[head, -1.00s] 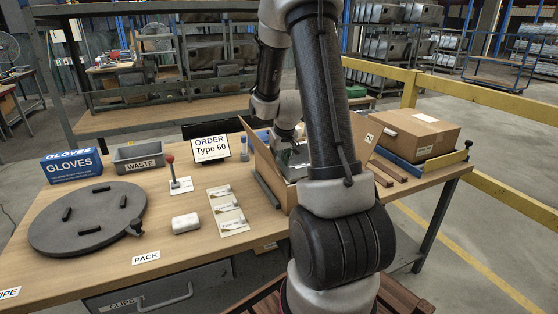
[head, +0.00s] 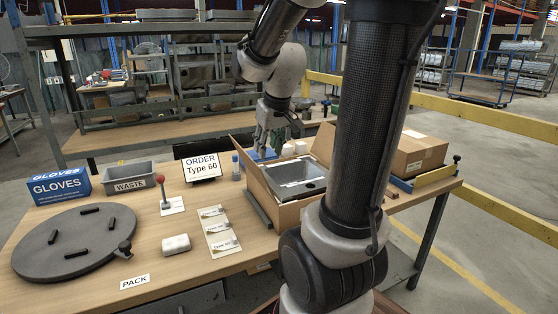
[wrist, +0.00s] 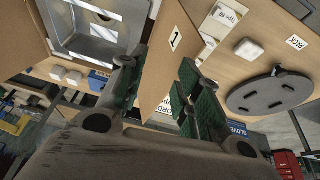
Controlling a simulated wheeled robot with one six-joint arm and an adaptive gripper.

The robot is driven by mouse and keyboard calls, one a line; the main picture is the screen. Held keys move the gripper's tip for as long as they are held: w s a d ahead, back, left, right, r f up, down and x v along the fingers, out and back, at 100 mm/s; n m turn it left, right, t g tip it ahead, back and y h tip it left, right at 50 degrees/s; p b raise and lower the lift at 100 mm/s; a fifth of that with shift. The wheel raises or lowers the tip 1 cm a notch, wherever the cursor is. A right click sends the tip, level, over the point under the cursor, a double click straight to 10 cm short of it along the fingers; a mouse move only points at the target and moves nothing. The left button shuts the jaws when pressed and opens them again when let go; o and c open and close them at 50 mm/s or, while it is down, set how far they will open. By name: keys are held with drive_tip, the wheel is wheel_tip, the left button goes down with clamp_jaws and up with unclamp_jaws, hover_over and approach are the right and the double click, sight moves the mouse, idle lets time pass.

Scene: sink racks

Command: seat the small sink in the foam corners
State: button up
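The small grey sink (head: 302,188) lies in the open cardboard box (head: 290,216), its basin facing up. In the wrist view the sink (wrist: 88,45) shows at the upper left, inside the box walls. I cannot tell whether its corners sit in foam. Small white blocks (head: 300,147), possibly foam corners, stand behind the box; white blocks also show in the wrist view (wrist: 66,76). My gripper (head: 274,142) is above the box's back left side, pointing down. In the wrist view its green fingers (wrist: 160,92) are apart, with nothing held; the flap marked 1 shows between them.
A closed carton (head: 415,153) stands right of the open box. A red-knobbed lever (head: 162,188), labelled cards (head: 219,232), a white block (head: 176,244) and a round turntable (head: 75,240) lie to the left. The box flaps stand up around the sink.

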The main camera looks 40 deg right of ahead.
drive_tip(key=s+a+r+n, duration=0.1)
drive_tip(key=s+a, duration=0.3)
drive_tip(key=s, duration=0.3)
drive_tip(key=s+a+r+y, duration=0.1)
drive_tip(key=s+a, duration=0.3)
drive_tip(key=s, duration=0.4)
drive_tip(key=shift+s+a+r+n, duration=0.15)
drive_tip(key=shift+s+r+n, duration=0.2)
drive_tip(key=shift+r, duration=0.35)
drive_tip(key=shift+w, duration=0.1)
